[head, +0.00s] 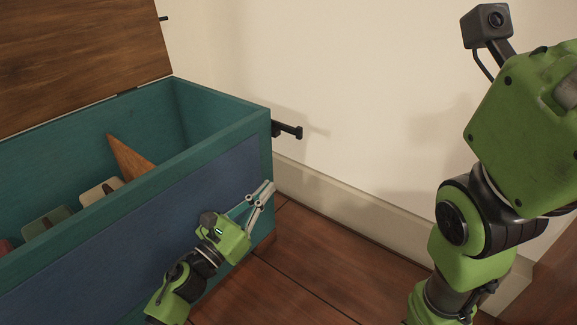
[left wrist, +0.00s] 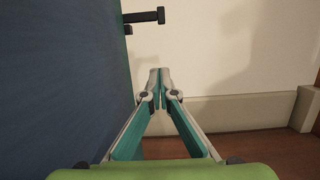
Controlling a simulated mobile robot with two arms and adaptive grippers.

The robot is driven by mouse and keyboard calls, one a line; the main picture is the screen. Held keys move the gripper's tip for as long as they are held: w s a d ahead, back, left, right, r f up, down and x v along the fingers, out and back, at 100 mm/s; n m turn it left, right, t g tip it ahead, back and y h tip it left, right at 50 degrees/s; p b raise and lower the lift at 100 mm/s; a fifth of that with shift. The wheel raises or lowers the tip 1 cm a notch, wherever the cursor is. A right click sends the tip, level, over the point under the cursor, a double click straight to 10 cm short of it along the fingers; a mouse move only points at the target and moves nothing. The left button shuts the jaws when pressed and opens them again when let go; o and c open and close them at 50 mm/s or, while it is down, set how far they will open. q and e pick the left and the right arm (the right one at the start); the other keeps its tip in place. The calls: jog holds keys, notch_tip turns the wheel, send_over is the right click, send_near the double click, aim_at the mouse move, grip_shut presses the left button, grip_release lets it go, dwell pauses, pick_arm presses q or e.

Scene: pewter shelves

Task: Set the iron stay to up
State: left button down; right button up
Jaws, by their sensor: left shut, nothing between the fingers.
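The iron stay (head: 287,130) is a black bar on the right end of the teal chest (head: 262,125). It sticks out level to the right, with a short knob at its tip. In the left wrist view the stay (left wrist: 145,17) shows at the top, above and a little left of the fingertips. My left gripper (head: 268,190) is shut and empty, below the stay by the chest's front right corner, apart from the stay. It also shows in the left wrist view (left wrist: 159,72). My right arm is at the right of the head view; its fingers are out of frame.
The chest's brown wooden lid (head: 80,50) stands open. Inside are a wooden wedge-shaped piece (head: 127,158) and several flat pieces. A cream wall (head: 370,80) with a baseboard (head: 350,200) is behind. The wooden floor (head: 310,260) right of the chest is clear.

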pick_arm(q)
jog(key=w+d+r+p, duration=0.4)
jog(key=w+d+r, duration=0.1)
jog(key=w, duration=0.3)
jog(key=shift+d+r+p, duration=0.35)
jog(key=shift+r+p, duration=0.05)
jog(key=shift+r, duration=0.3)
jog(key=shift+r, duration=0.1)
